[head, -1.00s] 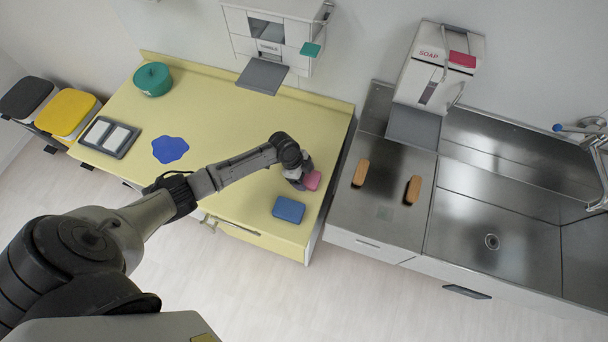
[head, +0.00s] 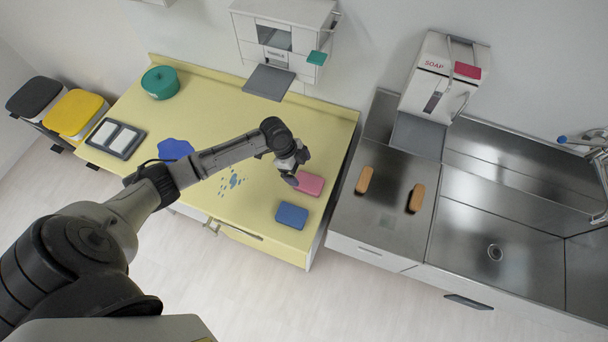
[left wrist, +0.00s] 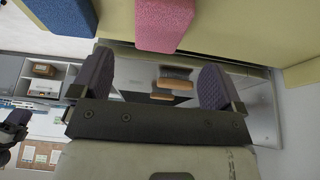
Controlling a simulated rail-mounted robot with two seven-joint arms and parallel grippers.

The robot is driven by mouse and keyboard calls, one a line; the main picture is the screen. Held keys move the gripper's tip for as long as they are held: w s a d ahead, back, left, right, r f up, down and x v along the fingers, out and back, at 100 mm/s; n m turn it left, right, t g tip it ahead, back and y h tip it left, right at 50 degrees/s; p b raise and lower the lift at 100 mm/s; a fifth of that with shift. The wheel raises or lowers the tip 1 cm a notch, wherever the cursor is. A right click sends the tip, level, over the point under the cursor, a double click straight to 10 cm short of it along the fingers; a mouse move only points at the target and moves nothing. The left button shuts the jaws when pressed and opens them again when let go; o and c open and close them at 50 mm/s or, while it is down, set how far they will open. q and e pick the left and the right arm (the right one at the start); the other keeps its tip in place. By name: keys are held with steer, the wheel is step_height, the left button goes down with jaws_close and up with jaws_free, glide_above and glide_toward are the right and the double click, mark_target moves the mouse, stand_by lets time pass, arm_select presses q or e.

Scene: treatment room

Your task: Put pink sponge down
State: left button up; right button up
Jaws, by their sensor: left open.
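The pink sponge (head: 309,184) lies flat on the yellow counter (head: 215,112), near its right edge. My left gripper (head: 291,180) is just to the left of the sponge, open and empty. In the left wrist view, the pink sponge (left wrist: 163,22) is beyond the open fingers (left wrist: 153,88), with clear space between them and it.
A blue sponge (head: 292,215) lies in front of the pink one. Two brown-topped brushes (head: 364,180) lie beside the steel sink (head: 490,215).

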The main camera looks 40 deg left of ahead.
arm_select(q)
steer(key=s+d+n, duration=0.1)
steer(key=s+d, duration=0.2)
steer(key=s, duration=0.1)
steer(key=s+d+n, duration=0.1)
steer(key=s+d, duration=0.2)
steer(key=s, duration=0.1)
steer(key=s+d, duration=0.3)
steer(key=d, duration=0.1)
steer(key=shift+s+n+y, duration=0.4)
steer(key=s+r+n+t+y, duration=0.1)
steer(key=s+r+n, duration=0.1)
steer(key=s+n, duration=0.2)
steer(key=s+d+r+n+y, duration=0.1)
steer(key=s+r+n+y, duration=0.1)
steer(key=s, duration=0.6)
steer(key=r+n, duration=0.1)
steer(key=n, duration=0.1)
steer(key=shift+s+r+n+t, duration=0.3)
steer(key=shift+s+t, duration=0.05)
steer(key=shift+t, duration=0.05)
steer(key=shift+d, duration=0.1)
